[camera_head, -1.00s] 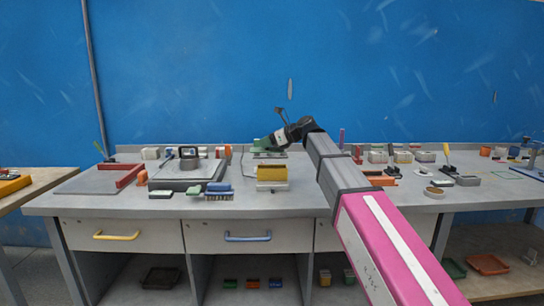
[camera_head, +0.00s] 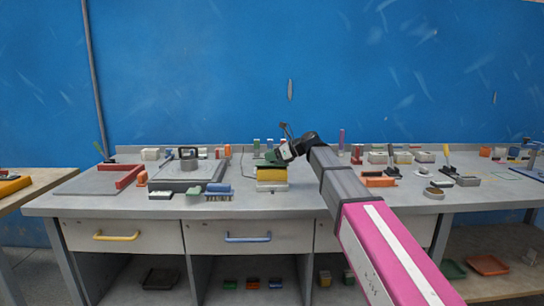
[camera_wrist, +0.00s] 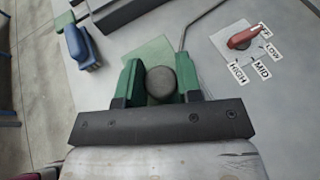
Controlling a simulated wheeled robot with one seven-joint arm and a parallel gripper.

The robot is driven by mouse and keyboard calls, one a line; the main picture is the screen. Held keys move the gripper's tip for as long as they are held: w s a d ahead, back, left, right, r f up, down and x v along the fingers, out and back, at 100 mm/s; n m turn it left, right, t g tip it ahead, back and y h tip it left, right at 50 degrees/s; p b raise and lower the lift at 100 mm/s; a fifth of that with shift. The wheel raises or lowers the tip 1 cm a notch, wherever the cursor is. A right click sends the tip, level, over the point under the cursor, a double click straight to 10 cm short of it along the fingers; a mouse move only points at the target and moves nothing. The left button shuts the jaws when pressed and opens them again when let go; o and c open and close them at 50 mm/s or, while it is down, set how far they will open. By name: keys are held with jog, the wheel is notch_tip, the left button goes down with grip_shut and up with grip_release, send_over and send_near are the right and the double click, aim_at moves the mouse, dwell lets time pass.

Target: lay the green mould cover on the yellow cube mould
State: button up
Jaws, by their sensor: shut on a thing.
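The yellow cube mould (camera_head: 272,175) stands near the front of the bench, left of my arm. The green mould cover (camera_head: 267,163) is at the mould's top in the head view; I cannot tell whether it rests on it or hangs just above. In the wrist view the cover is a pale green plate (camera_wrist: 150,52) with a dark round knob (camera_wrist: 160,84). My gripper (camera_head: 281,154) is above the mould, its green fingers (camera_wrist: 160,88) shut on the cover's knob. The mould is hidden in the wrist view.
A blue brush (camera_head: 218,189) lies left of the mould, also in the wrist view (camera_wrist: 82,46). A grey machine with a handled block (camera_head: 188,163) stands further left. An orange tray (camera_head: 379,181) is to the right. A red dial (camera_wrist: 243,38) with labels shows in the wrist view.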

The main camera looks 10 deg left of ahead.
jog(key=shift+f, duration=0.55)
jog(key=o, duration=0.9)
jog(key=shift+o, duration=0.2)
jog(key=shift+r, duration=0.1)
jog(key=shift+r, duration=0.3)
jog(key=v, duration=1.2)
jog(key=shift+r, duration=0.25)
